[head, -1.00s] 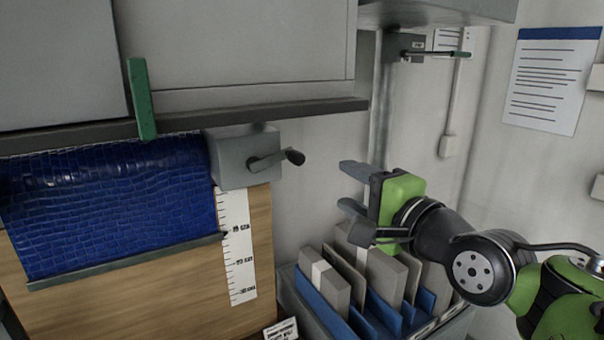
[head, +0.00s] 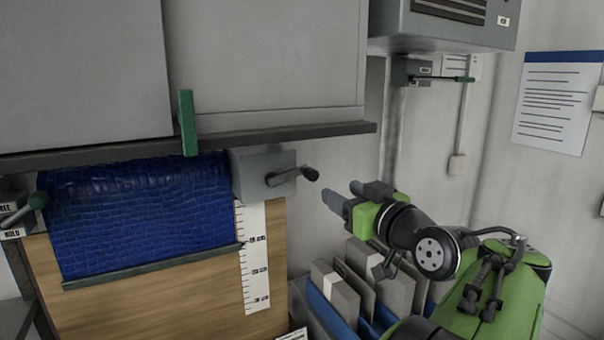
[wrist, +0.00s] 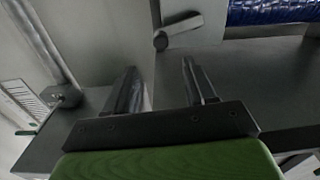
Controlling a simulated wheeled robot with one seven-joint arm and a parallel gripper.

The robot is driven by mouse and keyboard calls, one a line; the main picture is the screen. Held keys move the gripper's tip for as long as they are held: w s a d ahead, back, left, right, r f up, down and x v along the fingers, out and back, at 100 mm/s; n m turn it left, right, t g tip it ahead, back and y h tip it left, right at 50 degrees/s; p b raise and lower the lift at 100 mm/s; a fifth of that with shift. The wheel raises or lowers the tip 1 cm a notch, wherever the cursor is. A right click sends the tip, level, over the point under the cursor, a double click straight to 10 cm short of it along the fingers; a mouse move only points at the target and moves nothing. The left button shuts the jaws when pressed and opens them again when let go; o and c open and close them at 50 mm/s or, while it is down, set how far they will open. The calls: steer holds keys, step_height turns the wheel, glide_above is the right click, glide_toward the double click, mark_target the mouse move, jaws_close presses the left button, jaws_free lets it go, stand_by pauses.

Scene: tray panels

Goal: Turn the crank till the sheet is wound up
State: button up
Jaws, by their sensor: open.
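The blue sheet (head: 145,215) hangs partly down over a wooden board, with a grey bar (head: 150,268) along its lower edge. The crank (head: 292,177) sticks out from a grey box (head: 250,174) at the sheet's upper right and ends in a dark knob (head: 310,174). My gripper (head: 350,195) is open and empty, just right of the knob and slightly below it, not touching it. In the wrist view the crank (wrist: 180,30) shows beyond the open fingers (wrist: 160,80), and a strip of the blue sheet (wrist: 270,10) is at the upper right.
A white scale (head: 255,265) runs down beside the sheet. A lever with a green knob (head: 38,201) is at the left. Files in a bin (head: 335,290) stand below my gripper. Open space lies between gripper and crank.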

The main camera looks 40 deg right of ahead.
mark_target(315, 175)
steer(key=p+x, duration=0.1)
steer(key=x, duration=0.5)
steer(key=p+x, duration=0.2)
steer(key=x, duration=0.3)
steer(key=shift+w+d+r, duration=0.15)
steer(key=shift+w+r, duration=0.05)
steer(key=shift+w, duration=0.2)
steer(key=shift+w+d+f+p, duration=0.15)
steer(key=shift+w+p, duration=0.15)
steer(key=shift+w, duration=0.15)
steer(key=shift+s, duration=0.1)
jaws_close()
